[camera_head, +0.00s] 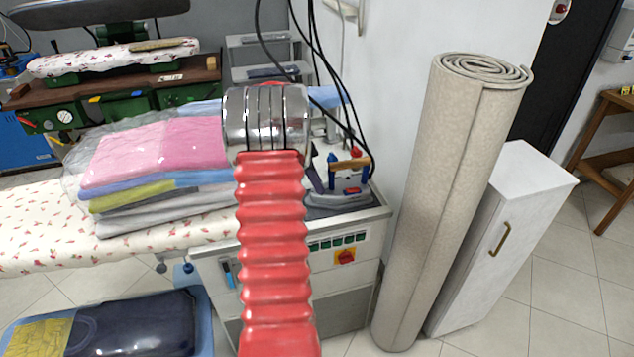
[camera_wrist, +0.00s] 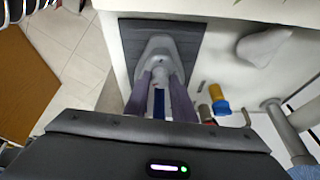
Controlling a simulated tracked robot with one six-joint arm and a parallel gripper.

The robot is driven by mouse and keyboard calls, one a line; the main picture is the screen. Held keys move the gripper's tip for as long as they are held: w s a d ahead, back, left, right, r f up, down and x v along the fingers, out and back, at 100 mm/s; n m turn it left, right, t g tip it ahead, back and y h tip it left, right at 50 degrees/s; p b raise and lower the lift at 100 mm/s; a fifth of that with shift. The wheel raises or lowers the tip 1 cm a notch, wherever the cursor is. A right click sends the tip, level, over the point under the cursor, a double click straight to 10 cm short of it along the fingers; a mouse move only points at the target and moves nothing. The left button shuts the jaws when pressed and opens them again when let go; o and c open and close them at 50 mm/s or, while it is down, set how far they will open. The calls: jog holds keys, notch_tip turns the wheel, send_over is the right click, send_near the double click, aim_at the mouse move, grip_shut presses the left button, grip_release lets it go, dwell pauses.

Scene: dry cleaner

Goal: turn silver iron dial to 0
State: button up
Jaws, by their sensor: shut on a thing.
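The silver iron (camera_wrist: 160,50) rests on a dark pad (camera_wrist: 198,40) in the wrist view. In the head view the iron (camera_head: 352,197) sits at the right end of the ironing station, partly behind my arm. My gripper (camera_wrist: 161,84) is over the iron, its two purple-grey fingers shut on a small grey part between them, which appears to be the dial (camera_wrist: 159,76). The dial's markings are too small to read. In the head view, a purple finger shows beside the iron, and my arm hides most of the gripper.
Folded clothes (camera_head: 155,160) lie on the floral ironing board (camera_head: 45,225) to the left. Black cables hang behind the iron. A rolled carpet (camera_head: 440,200) and white cabinet (camera_head: 500,240) stand to the right.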

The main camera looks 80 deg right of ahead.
jog(key=shift+n, duration=0.4)
jog(key=n+t+h, duration=0.1)
jog(key=n, duration=0.3)
jog(key=shift+s+a, duration=0.1)
jog(key=shift+a, duration=0.05)
jog(key=shift+s+n+t+h, duration=0.1)
jog(key=shift+n+t+h, duration=0.3)
jog(key=shift+n, duration=0.65)
jog(key=shift+s+n+t+h, duration=0.1)
jog(key=shift+n+t, duration=0.5)
jog(key=shift+n, duration=0.45)
jog(key=shift+w, duration=0.1)
jog(key=o, duration=1.1)
jog(key=shift+c, duration=0.2)
jog(key=shift+a+r, duration=0.1)
jog(key=shift+r, duration=0.05)
jog(key=v, duration=1.3)
jog(key=shift+a+r, duration=0.15)
jog(key=shift+r, duration=0.05)
